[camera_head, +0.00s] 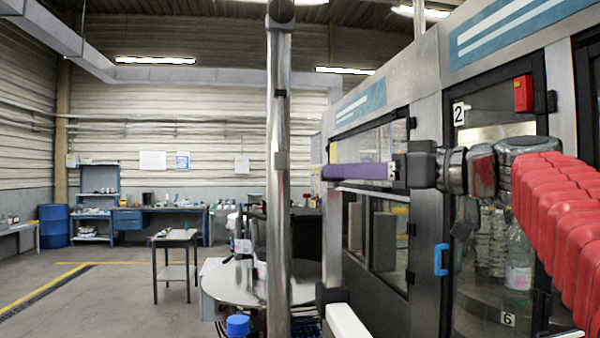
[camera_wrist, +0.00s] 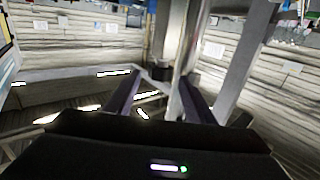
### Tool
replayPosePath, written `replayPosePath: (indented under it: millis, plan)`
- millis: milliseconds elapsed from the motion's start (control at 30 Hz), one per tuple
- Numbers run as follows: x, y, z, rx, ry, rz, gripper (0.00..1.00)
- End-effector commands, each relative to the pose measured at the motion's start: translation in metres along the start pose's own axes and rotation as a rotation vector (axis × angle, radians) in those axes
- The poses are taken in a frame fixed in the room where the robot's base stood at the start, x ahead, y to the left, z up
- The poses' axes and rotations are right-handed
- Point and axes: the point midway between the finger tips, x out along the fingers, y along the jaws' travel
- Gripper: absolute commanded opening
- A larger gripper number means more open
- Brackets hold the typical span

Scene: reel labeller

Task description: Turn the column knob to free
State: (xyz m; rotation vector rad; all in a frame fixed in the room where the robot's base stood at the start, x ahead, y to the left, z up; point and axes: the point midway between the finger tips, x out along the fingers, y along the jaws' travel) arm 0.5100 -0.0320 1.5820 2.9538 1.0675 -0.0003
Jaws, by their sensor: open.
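A bright metal column (camera_head: 279,200) stands upright in the middle of the head view, with a dark fitting (camera_head: 281,10) at its upper end. Which fitting is the column knob, and its setting, I cannot tell. My gripper (camera_head: 328,172) is level, to the right of the column, its purple finger pointing left towards it. In the wrist view both fingers of my gripper (camera_wrist: 160,83) are apart, with nothing held between them. The column (camera_wrist: 186,50) shows beyond the fingertips, with a dark fitting (camera_wrist: 161,72) beside it, between the fingers.
The labelling machine's glazed doors (camera_head: 385,235) run close along the right side. A round metal table (camera_head: 240,284) and a blue cap (camera_head: 238,326) are low beside the column. A small table (camera_head: 174,240) stands further left; the floor around it is mostly clear.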

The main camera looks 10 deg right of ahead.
Motion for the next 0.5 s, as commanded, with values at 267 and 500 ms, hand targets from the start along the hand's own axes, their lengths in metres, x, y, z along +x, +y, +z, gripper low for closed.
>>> replayPosePath:
  millis: [267,500]
  plan:
    - [0.031,0.0,0.0,0.001,0.0,-0.001,0.49]
    - [0.042,0.0,0.0,0.001,0.001,0.0,0.49]
